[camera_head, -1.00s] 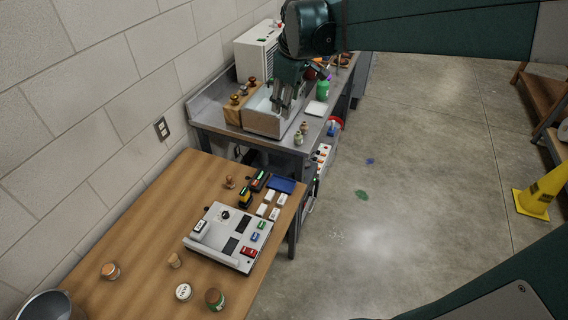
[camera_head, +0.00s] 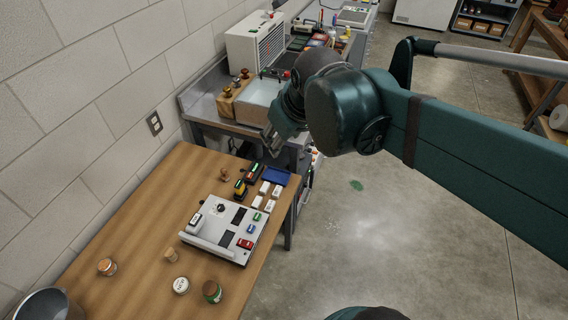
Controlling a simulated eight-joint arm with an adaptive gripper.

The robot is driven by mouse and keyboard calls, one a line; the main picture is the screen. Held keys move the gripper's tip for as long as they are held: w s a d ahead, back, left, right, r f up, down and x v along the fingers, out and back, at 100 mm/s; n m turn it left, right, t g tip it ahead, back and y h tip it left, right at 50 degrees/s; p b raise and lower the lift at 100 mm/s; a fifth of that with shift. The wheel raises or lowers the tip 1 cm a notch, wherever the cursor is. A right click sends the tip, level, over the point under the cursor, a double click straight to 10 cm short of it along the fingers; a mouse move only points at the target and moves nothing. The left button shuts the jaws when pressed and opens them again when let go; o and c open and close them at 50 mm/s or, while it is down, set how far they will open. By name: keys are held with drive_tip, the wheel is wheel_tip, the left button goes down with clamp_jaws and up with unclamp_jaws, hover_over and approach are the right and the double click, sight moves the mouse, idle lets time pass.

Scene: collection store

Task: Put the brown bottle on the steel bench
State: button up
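A small jar with a brownish top and green side (camera_head: 212,291) stands at the near edge of the wooden table; I cannot tell if it is the brown bottle. A small orange-brown jar (camera_head: 107,266) stands farther left. The steel bench (camera_head: 203,105) stands beyond the wooden table, along the wall. My gripper (camera_head: 269,142) hangs above the near end of the steel bench, by the far edge of the wooden table. Its fingers look apart, with nothing visible between them. My arm hides the right part of the bench and things on it.
The wooden table (camera_head: 130,222) holds a grey device (camera_head: 225,228), several small blocks, a blue tray (camera_head: 276,177), a cork-like piece (camera_head: 171,255), a white-lidded jar (camera_head: 181,285) and a metal pot (camera_head: 48,304). A wooden block (camera_head: 229,106) and white cabinet (camera_head: 255,45) stand on the bench.

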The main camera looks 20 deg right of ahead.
drive_tip(key=s+a+f+m+t, duration=0.1)
drive_tip(key=s+a+f+m, duration=0.1)
drive_tip(key=s+f, duration=0.2)
drive_tip(key=s, duration=0.3)
drive_tip(key=shift+s, duration=0.35)
